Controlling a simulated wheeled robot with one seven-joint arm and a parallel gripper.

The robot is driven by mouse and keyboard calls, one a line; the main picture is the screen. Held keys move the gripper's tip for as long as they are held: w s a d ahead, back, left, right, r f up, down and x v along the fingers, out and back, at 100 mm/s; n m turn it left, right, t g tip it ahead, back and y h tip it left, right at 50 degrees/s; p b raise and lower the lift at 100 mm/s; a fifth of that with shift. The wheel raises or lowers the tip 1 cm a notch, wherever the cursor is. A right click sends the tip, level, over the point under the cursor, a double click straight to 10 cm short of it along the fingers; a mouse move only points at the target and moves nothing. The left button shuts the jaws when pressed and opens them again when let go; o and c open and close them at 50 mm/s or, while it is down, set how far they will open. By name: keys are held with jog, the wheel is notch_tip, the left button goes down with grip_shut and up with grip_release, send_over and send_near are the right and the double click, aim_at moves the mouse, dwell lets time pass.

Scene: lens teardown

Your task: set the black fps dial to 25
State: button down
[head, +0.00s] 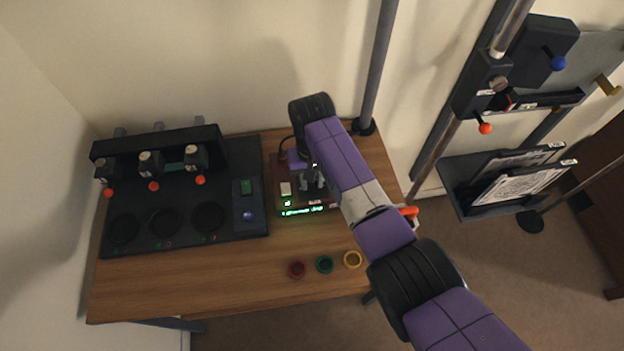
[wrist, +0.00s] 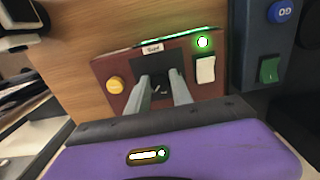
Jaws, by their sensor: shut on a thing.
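A dark red control box (head: 290,205) sits on the wooden table, right of the black machine. It also shows in the wrist view (wrist: 125,68), with a yellow button (wrist: 114,85), a white rocker switch (wrist: 205,69) and a lit green lamp (wrist: 203,42). My gripper (head: 312,182) is over the box, fingers pointing down at it. In the wrist view, my gripper (wrist: 163,90) is shut on the black dial (wrist: 160,87), which is mostly hidden between the fingers. The dial's setting cannot be read. The box's green display (head: 303,211) is lit, its text too small to read.
A black machine (head: 240,160) with red-tipped levers fills the table's left. A grey pole (head: 377,70) stands behind. The front left of the table (head: 180,285) is clear.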

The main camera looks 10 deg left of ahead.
aim_at(312, 184)
jog(key=c, duration=1.1)
grip_release()
jog(key=shift+r+b, duration=0.35)
jog(key=shift+r, duration=3.6)
